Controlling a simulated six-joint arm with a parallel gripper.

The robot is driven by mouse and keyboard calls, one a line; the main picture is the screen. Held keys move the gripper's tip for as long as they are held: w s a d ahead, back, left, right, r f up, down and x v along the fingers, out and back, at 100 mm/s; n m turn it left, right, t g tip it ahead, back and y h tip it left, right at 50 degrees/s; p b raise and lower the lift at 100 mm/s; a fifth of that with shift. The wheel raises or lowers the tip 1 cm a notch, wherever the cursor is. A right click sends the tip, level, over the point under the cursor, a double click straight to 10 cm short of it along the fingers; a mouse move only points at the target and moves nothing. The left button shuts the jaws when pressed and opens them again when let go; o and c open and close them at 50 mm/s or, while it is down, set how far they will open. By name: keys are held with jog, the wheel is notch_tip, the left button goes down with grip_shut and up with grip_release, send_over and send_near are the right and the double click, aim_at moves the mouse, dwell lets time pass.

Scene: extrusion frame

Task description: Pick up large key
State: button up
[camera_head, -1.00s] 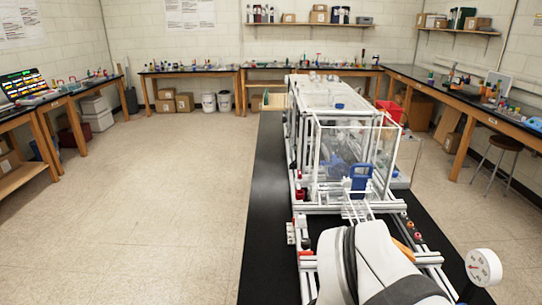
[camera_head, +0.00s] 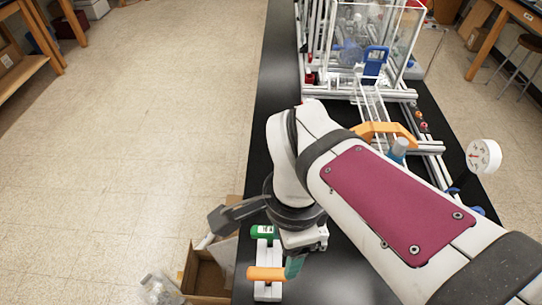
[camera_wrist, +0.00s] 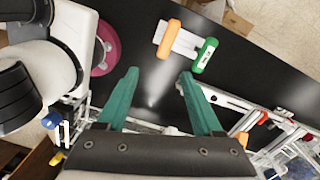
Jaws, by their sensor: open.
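Two handled pieces lie side by side on the black bench: one has an orange handle (camera_head: 267,273), the other a green handle (camera_head: 265,237), with white parts between and beside them. Both also show in the wrist view, orange (camera_wrist: 168,39) and green (camera_wrist: 204,55). I take these as the keys; the orange handle looks slightly longer, but I cannot tell for sure which is the large one. My gripper (camera_wrist: 158,73) is open and empty, its teal fingertips pointing toward the pieces, apart from them. In the head view, one teal finger shows just right of the orange handle.
The black bench (camera_head: 262,130) runs lengthwise. An extrusion frame (camera_head: 385,95) with clear panels stands at the back right, with an orange handle (camera_head: 385,131) and a white gauge (camera_head: 483,156) nearby. A cardboard box (camera_head: 205,272) stands on the floor left of the bench.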

aim_at(268, 272)
jog(key=a+f+m, duration=0.1)
jog(key=f, duration=0.4)
jog(key=f+m, duration=0.1)
jog(key=f, duration=0.4)
jog(key=a+f+m, duration=0.1)
jog(key=f, duration=0.4)
jog(key=shift+w+a+f, duration=0.1)
jog(key=shift+w+a, duration=0.25)
jog(key=shift+f, duration=0.2)
jog(key=shift+c, duration=0.3)
grip_shut()
